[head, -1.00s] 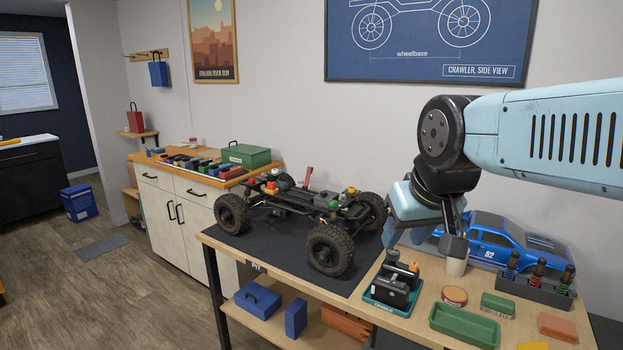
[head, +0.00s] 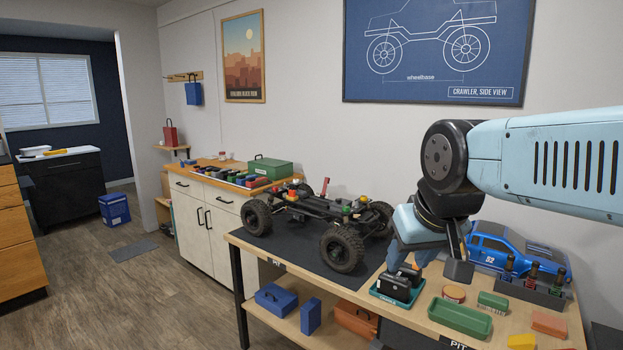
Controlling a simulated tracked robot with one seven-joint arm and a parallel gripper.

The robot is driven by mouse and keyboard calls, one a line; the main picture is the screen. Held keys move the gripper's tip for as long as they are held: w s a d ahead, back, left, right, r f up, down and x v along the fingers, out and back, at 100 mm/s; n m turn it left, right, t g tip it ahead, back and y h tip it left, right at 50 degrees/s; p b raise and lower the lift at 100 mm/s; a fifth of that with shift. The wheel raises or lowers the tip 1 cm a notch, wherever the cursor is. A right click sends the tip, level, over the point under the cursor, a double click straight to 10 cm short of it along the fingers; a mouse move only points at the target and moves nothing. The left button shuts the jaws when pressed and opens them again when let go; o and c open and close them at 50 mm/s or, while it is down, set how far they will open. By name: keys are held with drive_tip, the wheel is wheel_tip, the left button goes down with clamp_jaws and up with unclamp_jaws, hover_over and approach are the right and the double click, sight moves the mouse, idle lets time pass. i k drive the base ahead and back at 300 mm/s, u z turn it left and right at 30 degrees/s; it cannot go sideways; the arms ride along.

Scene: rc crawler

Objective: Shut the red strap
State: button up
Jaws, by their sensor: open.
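The red strap (head: 325,187) stands up, raised and unfastened, from the crawler chassis (head: 318,212). The chassis stands on its black tyres on a dark mat (head: 290,246) on the workbench. My gripper (head: 434,268) is open and points down, to the right of the chassis and well apart from the strap. It is over or near the teal tray (head: 384,296) that holds black battery packs (head: 396,286). Part of the tray area is hidden by my gripper, and I cannot tell whether it touches anything there.
A green tray (head: 460,318), a round tin (head: 453,293) and a bottle rack (head: 530,290) crowd the bench's right side. A blue car body (head: 505,252) lies behind my gripper. A cabinet (head: 205,215) stands to the left. The floor (head: 130,295) in front of it is clear.

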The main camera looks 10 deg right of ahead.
sight(326, 180)
drive_tip(key=u, duration=0.3)
drive_tip(key=i, duration=1.95)
drive_tip(key=z, duration=0.6)
drive_tip(key=k, duration=0.9)
drive_tip(key=z, duration=0.2)
drive_tip(key=i, duration=0.85)
drive_tip(key=u, duration=0.1)
